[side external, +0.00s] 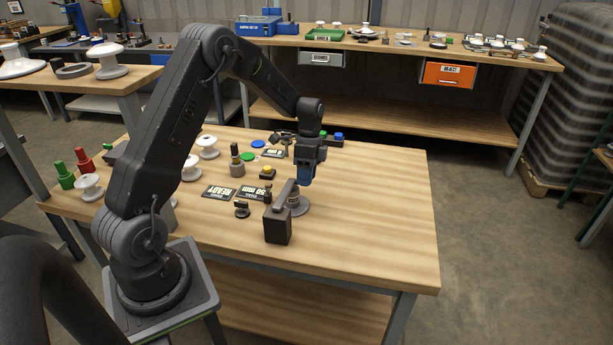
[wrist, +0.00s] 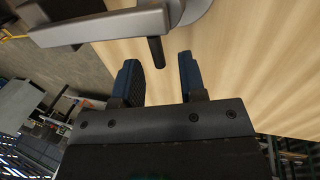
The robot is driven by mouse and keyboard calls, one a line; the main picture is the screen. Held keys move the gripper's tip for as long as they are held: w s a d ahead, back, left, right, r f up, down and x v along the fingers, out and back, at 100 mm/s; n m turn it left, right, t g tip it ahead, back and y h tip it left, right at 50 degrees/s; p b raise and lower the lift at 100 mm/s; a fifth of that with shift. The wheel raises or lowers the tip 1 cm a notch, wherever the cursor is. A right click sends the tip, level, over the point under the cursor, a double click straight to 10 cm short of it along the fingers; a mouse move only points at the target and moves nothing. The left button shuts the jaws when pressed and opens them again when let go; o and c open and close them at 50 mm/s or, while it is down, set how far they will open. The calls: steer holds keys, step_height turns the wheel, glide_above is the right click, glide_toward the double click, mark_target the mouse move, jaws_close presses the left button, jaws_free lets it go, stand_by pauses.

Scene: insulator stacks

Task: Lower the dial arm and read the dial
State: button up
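In the side external view, a grey arm (side external: 284,194) reaches from the top of a dark block (side external: 278,227) toward a grey round base (side external: 303,209) on the bench. I take it for the dial arm; no dial face can be read. In the wrist view, the grey arm (wrist: 100,25) crosses the top, with a dark peg (wrist: 156,50) sticking out and part of the round base (wrist: 197,8) behind it. My gripper (wrist: 158,62) has its blue fingers apart, with the peg near the gap. It hangs just above the round base in the side external view (side external: 304,182).
Dark lettered plates (side external: 218,192) lie left of the block. The bench's right side (side external: 385,210) is clear.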

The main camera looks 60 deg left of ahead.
steer(key=shift+f, duration=0.15)
steer(key=shift+c, duration=0.2)
jaws_close()
stand_by(0.3)
